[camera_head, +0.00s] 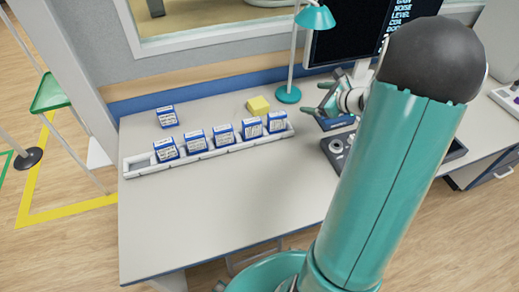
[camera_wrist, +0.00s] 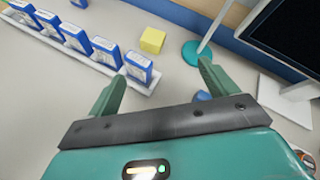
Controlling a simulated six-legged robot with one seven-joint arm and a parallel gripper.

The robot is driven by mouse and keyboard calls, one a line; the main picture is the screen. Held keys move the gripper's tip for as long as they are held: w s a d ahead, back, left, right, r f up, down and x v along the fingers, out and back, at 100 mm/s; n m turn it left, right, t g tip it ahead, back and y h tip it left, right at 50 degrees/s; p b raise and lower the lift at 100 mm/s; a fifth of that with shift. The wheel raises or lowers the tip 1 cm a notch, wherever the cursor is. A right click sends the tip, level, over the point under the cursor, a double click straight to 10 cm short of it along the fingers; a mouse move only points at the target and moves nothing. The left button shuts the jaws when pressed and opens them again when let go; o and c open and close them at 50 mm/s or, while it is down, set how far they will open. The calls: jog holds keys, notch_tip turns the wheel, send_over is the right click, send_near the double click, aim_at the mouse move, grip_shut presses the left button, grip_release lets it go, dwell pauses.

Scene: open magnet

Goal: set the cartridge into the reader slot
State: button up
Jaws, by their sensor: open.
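Several white-and-blue labelled cartridges (camera_head: 223,134) stand in a row in a long white rack (camera_head: 205,154) on the desk; they also show in the wrist view (camera_wrist: 107,52). The rack's leftmost place is empty. One more cartridge (camera_head: 166,116) stands alone on the desk behind the rack's left end. My gripper (camera_head: 318,98) is open and empty, right of the rack and lamp. In the wrist view its fingers (camera_wrist: 160,72) are spread, the left one overlapping the rack's end. A blue item (camera_head: 335,122) below my gripper is partly hidden; I cannot tell whether it is the reader.
A yellow block (camera_head: 258,105) sits behind the rack. A teal lamp (camera_head: 289,94) and a monitor (camera_head: 345,35) stand at the back. A grey control unit (camera_head: 335,147) lies right, partly behind my arm. The desk's front (camera_head: 200,215) is clear.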

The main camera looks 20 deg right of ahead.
jog(key=s+a+r+n+g+y, duration=0.1)
jog(key=s+a+r+n+g, duration=0.2)
jog(key=a, duration=0.4)
jog(key=s+a+r+n, duration=0.1)
jog(key=a+r+n, duration=0.2)
jog(key=a+n, duration=0.4)
jog(key=s+a+r+n+g+y, duration=0.1)
jog(key=s+a+r+n+g, duration=0.15)
jog(key=a, duration=0.55)
jog(key=s+a+r+n+h, duration=0.2)
jog(key=s+a+n, duration=0.2)
jog(key=s+n, duration=0.3)
jog(key=s+a+r+n+h, duration=0.2)
jog(key=s+a+n+h, duration=0.1)
jog(key=s+n, duration=0.5)
jog(key=shift+a+n+g, duration=0.35)
jog(key=shift+a+n, duration=0.2)
jog(key=shift+a, duration=0.3)
jog(key=shift+c, duration=0.5)
